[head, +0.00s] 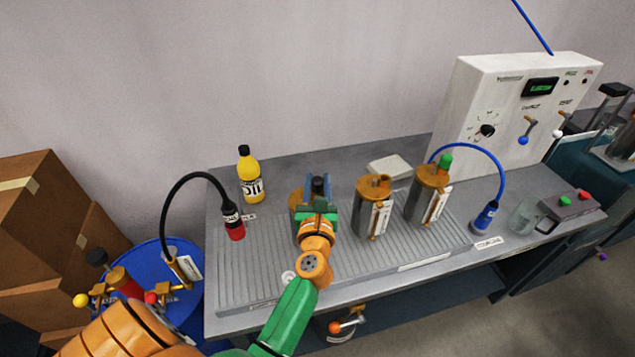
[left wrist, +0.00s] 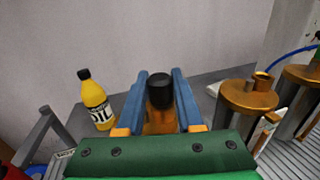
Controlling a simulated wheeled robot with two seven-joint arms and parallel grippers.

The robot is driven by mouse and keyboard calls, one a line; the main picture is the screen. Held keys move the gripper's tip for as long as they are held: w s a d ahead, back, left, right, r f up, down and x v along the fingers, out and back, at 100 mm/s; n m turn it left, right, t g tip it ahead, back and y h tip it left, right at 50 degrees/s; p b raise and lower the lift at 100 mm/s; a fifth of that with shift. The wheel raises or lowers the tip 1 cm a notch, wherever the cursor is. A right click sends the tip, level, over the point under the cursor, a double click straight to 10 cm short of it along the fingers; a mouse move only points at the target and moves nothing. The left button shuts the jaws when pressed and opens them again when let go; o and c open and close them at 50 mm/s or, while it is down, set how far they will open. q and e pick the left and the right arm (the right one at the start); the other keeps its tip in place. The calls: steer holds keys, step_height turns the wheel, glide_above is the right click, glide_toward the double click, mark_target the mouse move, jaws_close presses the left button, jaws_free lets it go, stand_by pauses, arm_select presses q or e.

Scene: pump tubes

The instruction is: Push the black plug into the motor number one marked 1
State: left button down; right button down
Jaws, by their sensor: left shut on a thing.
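My left gripper (head: 318,183) is over the leftmost motor (head: 296,200) on the ribbed tray, and mostly hides it. In the left wrist view its two blue-grey fingers (left wrist: 160,85) are shut on the black plug (left wrist: 160,92), one on each side. The plug stands upright, with brass-coloured motor (left wrist: 160,122) showing below it. I cannot tell how deep the plug sits in the motor. The motor's number mark is hidden. My right gripper is not in view.
Two more brass motors (head: 374,205) (head: 428,195) stand to the right; the farther one has a green plug (head: 445,161). A yellow oil bottle (head: 250,175) and a red-black hose end (head: 233,220) stand left. A blue hose connector (head: 486,215) and a control box (head: 520,110) are at right.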

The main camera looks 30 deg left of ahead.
arm_select(q)
steer(key=shift+s+f, duration=0.1)
steer(key=shift+f, duration=0.2)
steer(key=shift+c, duration=2.4)
jaws_free()
